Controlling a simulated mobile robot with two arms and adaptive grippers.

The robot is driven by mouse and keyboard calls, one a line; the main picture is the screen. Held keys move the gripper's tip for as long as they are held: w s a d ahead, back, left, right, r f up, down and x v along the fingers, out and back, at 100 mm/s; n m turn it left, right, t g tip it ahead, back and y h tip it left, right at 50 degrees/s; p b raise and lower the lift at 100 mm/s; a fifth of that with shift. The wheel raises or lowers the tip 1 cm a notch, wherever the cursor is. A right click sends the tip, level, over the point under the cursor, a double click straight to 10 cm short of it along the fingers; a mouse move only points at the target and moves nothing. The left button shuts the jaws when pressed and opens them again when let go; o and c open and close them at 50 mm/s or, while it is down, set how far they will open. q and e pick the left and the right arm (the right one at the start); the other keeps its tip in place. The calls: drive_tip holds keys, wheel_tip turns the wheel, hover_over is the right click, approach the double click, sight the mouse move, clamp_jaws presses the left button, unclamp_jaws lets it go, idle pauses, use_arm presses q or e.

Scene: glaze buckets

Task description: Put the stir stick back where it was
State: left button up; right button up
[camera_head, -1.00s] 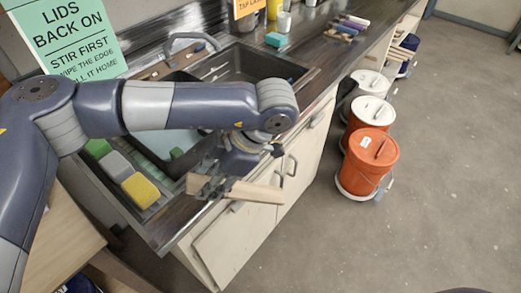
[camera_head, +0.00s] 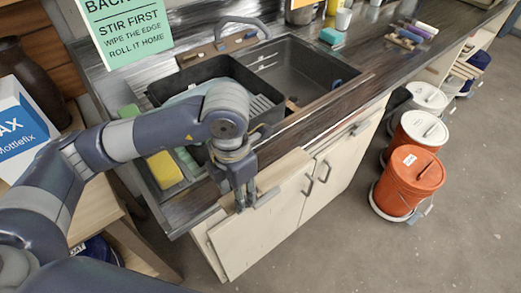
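My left gripper (camera_head: 243,203) points down in front of the sink counter's front edge. The stir stick (camera_head: 282,174), a flat tan wooden piece, shows on both sides of its fingers, slanting up to the right in front of the cabinet. The gripper appears shut on it; the fingers hide its middle. An orange bucket with an orange lid (camera_head: 408,182) stands on the floor at the right. Behind it are an orange bucket with a white lid (camera_head: 419,131) and a white bucket (camera_head: 428,97). My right gripper is not in view.
The counter holds a sink (camera_head: 300,72), a dark tub (camera_head: 205,78), and a yellow sponge (camera_head: 164,170). A sign (camera_head: 125,30) hangs behind. A white box (camera_head: 22,125) stands at the left. The floor (camera_head: 340,245) before the cabinet is clear.

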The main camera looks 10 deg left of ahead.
use_arm(q)
drive_tip(key=w+p, duration=0.1)
drive_tip(key=w, duration=0.3)
drive_tip(key=w+a+p, duration=0.1)
drive_tip(key=w, duration=0.3)
drive_tip(key=w+f+p, duration=0.1)
drive_tip(key=w+p, duration=0.1)
drive_tip(key=w, duration=0.2)
drive_tip(key=shift+w+a, duration=0.3)
drive_tip(key=shift+a, duration=0.05)
drive_tip(key=shift+w+f, duration=0.1)
drive_tip(key=shift+w, duration=0.4)
wheel_tip(320, 180, down, 3)
drive_tip(key=shift+a+f+p, duration=0.1)
drive_tip(key=shift+p, duration=1)
drive_tip(key=shift+f+b, duration=0.35)
drive_tip(key=shift+f, duration=0.05)
drive_tip(key=o, duration=1.3)
drive_tip(key=shift+r, duration=0.1)
